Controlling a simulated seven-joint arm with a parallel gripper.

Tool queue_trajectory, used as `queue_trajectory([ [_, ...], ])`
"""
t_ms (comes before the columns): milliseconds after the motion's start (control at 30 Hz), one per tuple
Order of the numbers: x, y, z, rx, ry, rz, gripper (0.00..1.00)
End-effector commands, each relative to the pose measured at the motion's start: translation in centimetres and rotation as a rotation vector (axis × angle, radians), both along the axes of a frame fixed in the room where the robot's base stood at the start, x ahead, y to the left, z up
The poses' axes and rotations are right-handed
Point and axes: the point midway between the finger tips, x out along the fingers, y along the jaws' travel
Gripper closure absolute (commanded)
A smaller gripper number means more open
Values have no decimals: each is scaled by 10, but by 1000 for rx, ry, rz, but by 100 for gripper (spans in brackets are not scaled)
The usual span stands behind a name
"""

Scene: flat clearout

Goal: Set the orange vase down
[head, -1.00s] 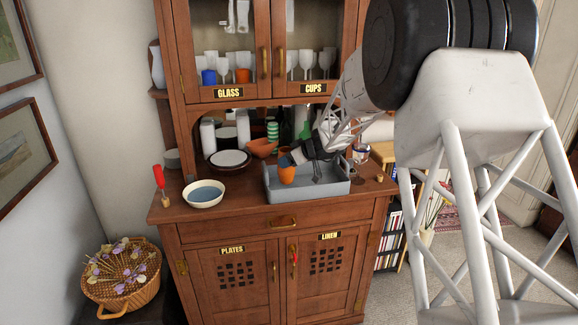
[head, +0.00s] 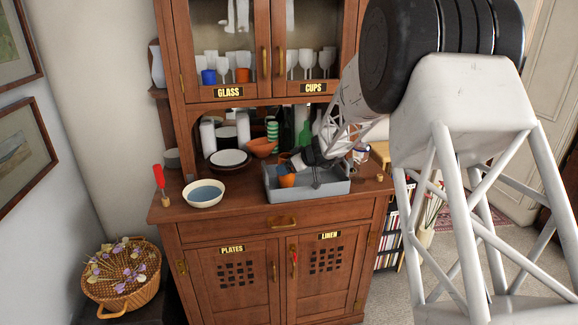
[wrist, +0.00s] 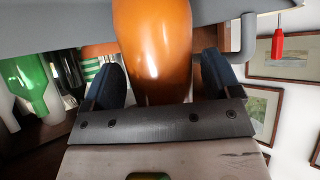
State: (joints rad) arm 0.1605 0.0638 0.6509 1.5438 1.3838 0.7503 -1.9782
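The orange vase (head: 287,181) is low inside the grey tray (head: 318,192), at its left end near the front wall. It looks upright; its base is hidden by the tray wall, so I cannot see its contact with the floor. My gripper (head: 298,163) is over the tray, just behind and above the vase. In the wrist view the vase (wrist: 158,45) stands between the two dark fingers (wrist: 160,80). A gap shows on its right side, and the fingers look parted wider than the vase, so my gripper seems open around it.
An orange bowl (head: 261,147) and a green bottle (head: 305,134) stand behind the tray. A small cork-coloured piece (head: 379,178) lies to its right.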

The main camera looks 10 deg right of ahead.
Motion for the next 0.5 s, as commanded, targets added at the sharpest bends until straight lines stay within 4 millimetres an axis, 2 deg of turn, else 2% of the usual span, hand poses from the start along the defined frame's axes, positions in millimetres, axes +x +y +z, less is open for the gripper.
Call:
queue_trajectory([
  [267, 0, 0, 3, 0, 0, 0, 17],
  [500, -8, -8, 11, 0, -1, -1, 17],
])
